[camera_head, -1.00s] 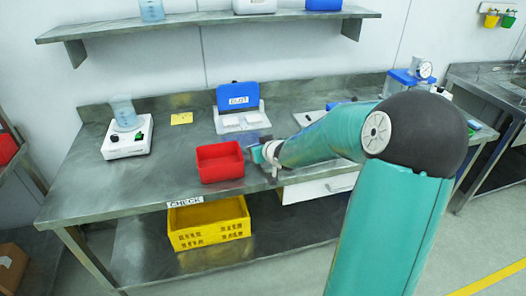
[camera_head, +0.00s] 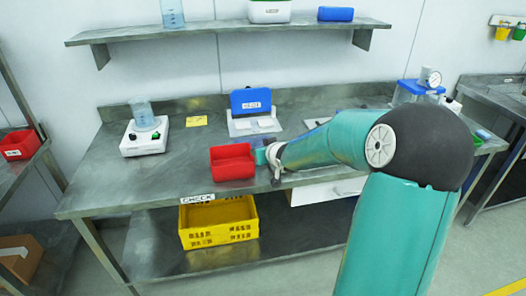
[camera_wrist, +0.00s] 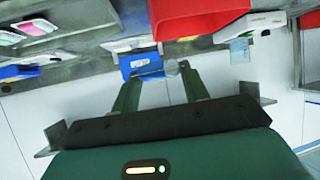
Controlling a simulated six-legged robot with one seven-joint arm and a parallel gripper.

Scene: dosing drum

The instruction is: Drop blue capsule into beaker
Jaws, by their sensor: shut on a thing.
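A clear bluish beaker (camera_head: 143,115) stands on a white scale (camera_head: 145,139) at the left of the steel bench. Both show upside down at the upper right of the wrist view, the beaker (camera_wrist: 238,52) below the scale (camera_wrist: 262,22). My gripper (camera_head: 260,154) is just right of the red bin, well to the right of the beaker. In the wrist view, my gripper (camera_wrist: 158,76) has its fingers closed in on a small, pale, see-through thing (camera_wrist: 172,68), which I take for the blue capsule; its outline is unclear. My arm hides part of the bench.
A red bin (camera_head: 232,165) stands at the bench's front edge, between my gripper and the scale. Behind it are an open blue-lidded case (camera_head: 251,103) and a yellow note (camera_head: 197,121). A shelf (camera_head: 225,29) hangs above. A yellow crate (camera_head: 218,234) sits below.

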